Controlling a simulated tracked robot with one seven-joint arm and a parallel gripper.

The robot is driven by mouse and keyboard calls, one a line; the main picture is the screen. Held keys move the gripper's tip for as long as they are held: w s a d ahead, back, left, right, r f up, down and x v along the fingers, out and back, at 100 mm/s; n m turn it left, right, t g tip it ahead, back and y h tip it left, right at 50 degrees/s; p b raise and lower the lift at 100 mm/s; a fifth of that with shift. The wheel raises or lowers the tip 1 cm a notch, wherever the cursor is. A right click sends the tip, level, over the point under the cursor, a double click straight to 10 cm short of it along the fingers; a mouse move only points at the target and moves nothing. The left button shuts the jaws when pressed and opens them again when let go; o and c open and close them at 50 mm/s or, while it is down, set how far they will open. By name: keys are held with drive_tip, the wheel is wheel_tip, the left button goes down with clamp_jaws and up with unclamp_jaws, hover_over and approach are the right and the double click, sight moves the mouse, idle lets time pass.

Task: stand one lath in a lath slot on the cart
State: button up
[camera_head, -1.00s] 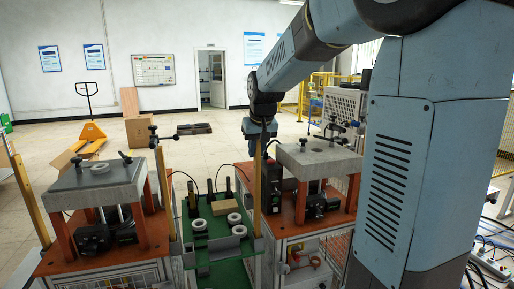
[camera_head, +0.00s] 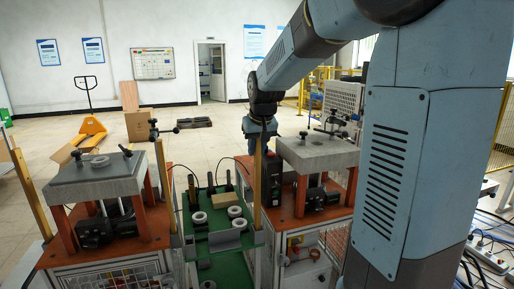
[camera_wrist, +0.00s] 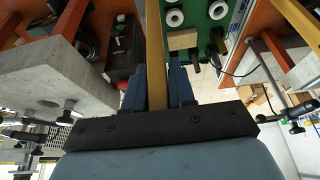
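My gripper (camera_wrist: 156,88) has a blue finger close on each side of a yellow-brown lath (camera_wrist: 155,45) and appears shut on it. In the head view this lath (camera_head: 257,185) stands about upright below the wrist, at the right edge of the green-decked cart (camera_head: 232,268). I cannot tell whether its lower end is in a slot. Another upright lath (camera_head: 165,190) stands at the cart's left edge, and a third lath (camera_head: 31,190) stands tilted at the far left.
Grey-topped presses stand on orange tables left (camera_head: 95,175) and right (camera_head: 318,152) of the cart. The cart carries white rings (camera_head: 199,218), a cardboard-coloured block (camera_head: 225,199) and dark upright posts. Clamp rods rise from the press tops. Open floor lies behind.

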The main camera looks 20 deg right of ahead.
drive_tip(key=o, duration=0.5)
drive_tip(key=shift+c, duration=0.2)
drive_tip(key=v, duration=1.3)
drive_tip(key=shift+s+r, duration=0.15)
drive_tip(key=shift+r, duration=0.1)
drive_tip(key=shift+s, duration=0.15)
drive_tip(key=s+f, duration=0.5)
drive_tip(key=s, duration=0.6)
drive_tip(key=s+f+t, duration=0.1)
drive_tip(key=s+f, duration=0.5)
drive_tip(key=s, duration=0.6)
drive_tip(key=shift+s, duration=0.15)
